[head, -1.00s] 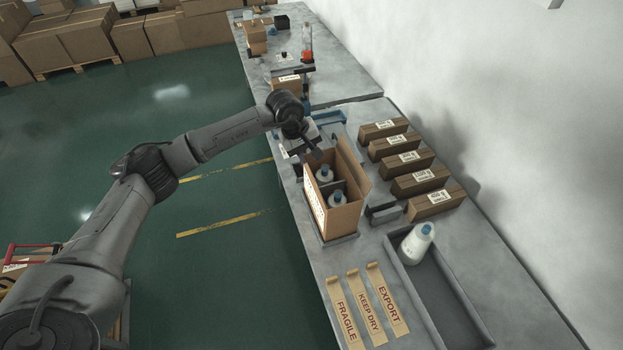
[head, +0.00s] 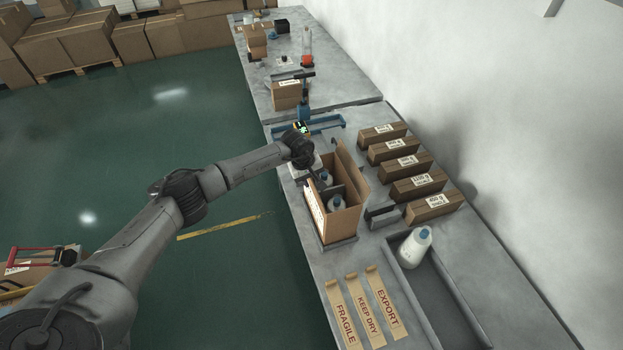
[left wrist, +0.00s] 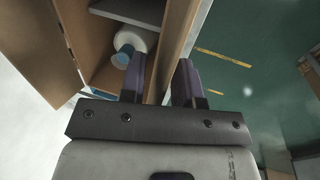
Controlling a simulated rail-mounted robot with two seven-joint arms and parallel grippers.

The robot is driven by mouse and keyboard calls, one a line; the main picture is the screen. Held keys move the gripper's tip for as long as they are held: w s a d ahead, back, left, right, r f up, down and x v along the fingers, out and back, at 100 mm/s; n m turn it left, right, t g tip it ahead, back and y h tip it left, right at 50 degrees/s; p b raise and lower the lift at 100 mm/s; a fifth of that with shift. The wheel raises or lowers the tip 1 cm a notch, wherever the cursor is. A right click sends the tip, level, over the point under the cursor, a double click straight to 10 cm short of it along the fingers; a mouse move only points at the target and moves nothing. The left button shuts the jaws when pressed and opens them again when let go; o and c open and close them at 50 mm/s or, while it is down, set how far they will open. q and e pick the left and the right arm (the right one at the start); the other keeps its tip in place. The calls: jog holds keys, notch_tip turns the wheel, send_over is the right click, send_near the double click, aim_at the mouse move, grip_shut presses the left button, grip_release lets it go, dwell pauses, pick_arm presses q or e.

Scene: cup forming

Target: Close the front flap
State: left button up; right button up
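The left side carries a label (head: 315,208); I cannot tell how far the front flap is folded. My left gripper (head: 313,176) is at the box's far left edge. In the left wrist view my gripper (left wrist: 164,78) has its fingers apart, with a cardboard panel edge (left wrist: 178,45) between them and a bottle (left wrist: 131,47) beside the left finger.
Several closed, labelled cartons (head: 414,186) line the right of the bench. A grey tray (head: 447,315) holds a white bottle (head: 415,246). Label strips (head: 365,310) lie in front. A blue-framed device (head: 325,124) stands behind the box.

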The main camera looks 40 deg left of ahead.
pick_arm(q)
jog(key=shift+w+f, duration=0.1)
jog(key=shift+f, duration=0.4)
jog(key=shift+c, duration=0.2)
grip_shut()
